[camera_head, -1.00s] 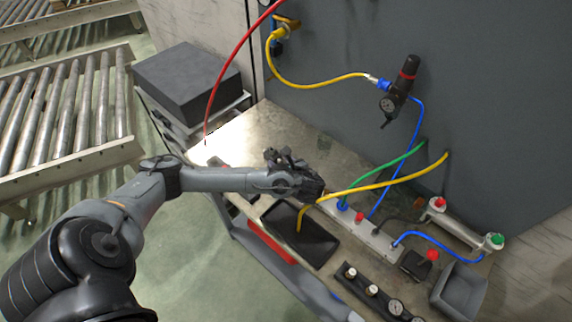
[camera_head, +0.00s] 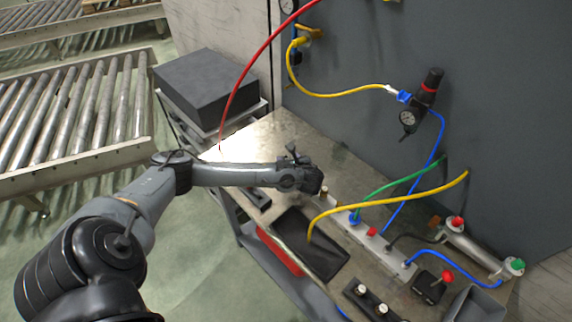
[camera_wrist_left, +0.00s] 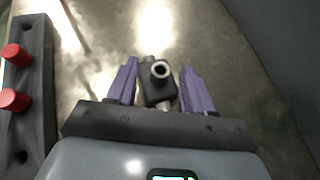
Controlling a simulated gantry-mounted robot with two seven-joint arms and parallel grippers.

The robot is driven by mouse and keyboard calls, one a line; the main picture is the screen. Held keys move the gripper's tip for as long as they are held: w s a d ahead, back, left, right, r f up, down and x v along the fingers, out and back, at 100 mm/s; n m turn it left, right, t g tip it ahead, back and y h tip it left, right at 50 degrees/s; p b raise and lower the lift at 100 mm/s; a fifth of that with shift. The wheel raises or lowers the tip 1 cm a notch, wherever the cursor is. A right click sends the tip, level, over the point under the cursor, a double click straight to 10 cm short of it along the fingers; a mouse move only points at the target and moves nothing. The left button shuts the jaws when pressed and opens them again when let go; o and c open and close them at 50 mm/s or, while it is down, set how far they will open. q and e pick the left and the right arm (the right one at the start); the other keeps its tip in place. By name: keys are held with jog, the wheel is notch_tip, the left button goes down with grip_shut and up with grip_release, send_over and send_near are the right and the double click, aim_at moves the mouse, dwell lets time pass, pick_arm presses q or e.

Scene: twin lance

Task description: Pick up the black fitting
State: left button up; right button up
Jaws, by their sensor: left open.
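The black fitting (camera_wrist_left: 157,89) shows in the left wrist view as a dark block with a bright metal ring on its near top and a metal stub below. It sits between the two purple fingers of my left gripper (camera_wrist_left: 159,88), which stand apart on either side of it. Whether a finger touches it, I cannot tell. In the head view my left gripper (camera_head: 308,170) is over the metal bench, behind the black tray, and the fitting is hidden by it. My right gripper is in neither current view.
A black tray (camera_head: 325,262) lies on the bench in front, with a yellow hose (camera_head: 390,192) arching over it. A manifold (camera_head: 370,238) with hoses runs right of the gripper. A dark bar with red knobs (camera_wrist_left: 30,110) stands left in the wrist view.

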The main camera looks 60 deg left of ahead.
pick_arm(q)
jog(key=shift+a+f, duration=0.25)
jog(key=shift+a, duration=0.15)
grip_shut()
jog(key=shift+r, duration=0.1)
